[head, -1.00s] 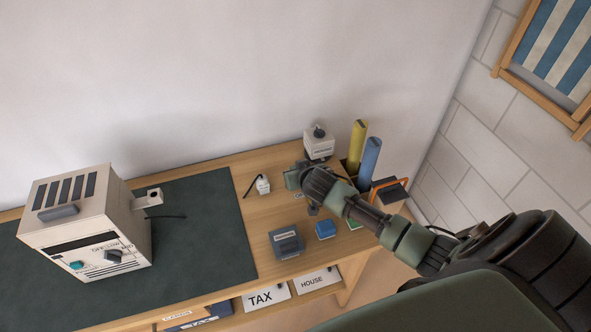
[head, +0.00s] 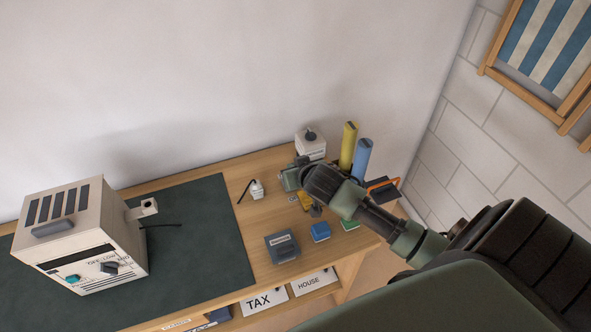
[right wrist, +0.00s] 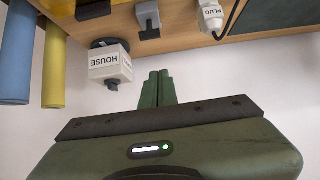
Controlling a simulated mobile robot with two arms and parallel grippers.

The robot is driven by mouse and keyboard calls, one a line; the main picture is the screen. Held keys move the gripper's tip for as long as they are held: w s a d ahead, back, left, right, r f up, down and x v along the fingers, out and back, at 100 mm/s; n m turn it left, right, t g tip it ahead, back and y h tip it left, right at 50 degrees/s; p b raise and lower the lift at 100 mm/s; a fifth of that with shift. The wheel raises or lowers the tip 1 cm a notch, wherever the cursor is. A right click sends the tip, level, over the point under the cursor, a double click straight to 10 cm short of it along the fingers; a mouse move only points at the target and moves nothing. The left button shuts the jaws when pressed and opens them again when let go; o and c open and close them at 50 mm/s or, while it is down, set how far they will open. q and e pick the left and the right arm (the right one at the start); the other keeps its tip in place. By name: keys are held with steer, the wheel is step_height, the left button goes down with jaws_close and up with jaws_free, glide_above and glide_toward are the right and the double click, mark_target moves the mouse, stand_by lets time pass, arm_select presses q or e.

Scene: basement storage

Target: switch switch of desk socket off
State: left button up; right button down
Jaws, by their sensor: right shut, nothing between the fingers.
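My right gripper (head: 288,180) is shut and empty above the back right of the desk (head: 216,164). Its closed fingers (right wrist: 158,88) point toward the back of the desk in the right wrist view. No part is clearly readable as the desk socket. A small grey fitting with a dark part (right wrist: 148,18) lies beyond the fingertips, apart from them; it may be the socket or its switch, but I cannot tell its setting. A white plug (head: 257,189) with a black cord is left of the gripper; it also shows in the wrist view (right wrist: 210,17). My left gripper is out of view.
A white box with a dark knob (head: 311,146), labelled HOUSE in the wrist view (right wrist: 110,65), stands by yellow (head: 348,147) and blue (head: 362,158) tubes. A beige device (head: 80,235) stands on the dark mat (head: 215,235).

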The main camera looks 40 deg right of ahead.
steer(key=shift+v, duration=0.85)
steer(key=shift+a+f, duration=0.1)
steer(key=shift+a, duration=0.05)
steer(key=s+a+f+n+g+y, duration=0.1)
steer(key=s+a+n+g, duration=0.1)
steer(key=s+a, duration=0.5)
steer(key=s+a+f+n+g+y, duration=0.1)
steer(key=s+a+g, duration=0.15)
steer(key=s, duration=0.85)
steer(key=s+a+f+n+g+y, duration=0.15)
steer(key=s+a, duration=0.25)
steer(key=s, duration=0.4)
step_height(320, 180, down, 26)
steer(key=s+g+b, duration=0.2)
steer(key=s+d+f+g+h+b, duration=0.1)
steer(key=s+d+f, duration=0.2)
steer(key=s+f, duration=1.3)
step_height(320, 180, down, 3)
steer(key=shift+s+r+n, duration=0.15)
steer(key=shift+s+n, duration=0.2)
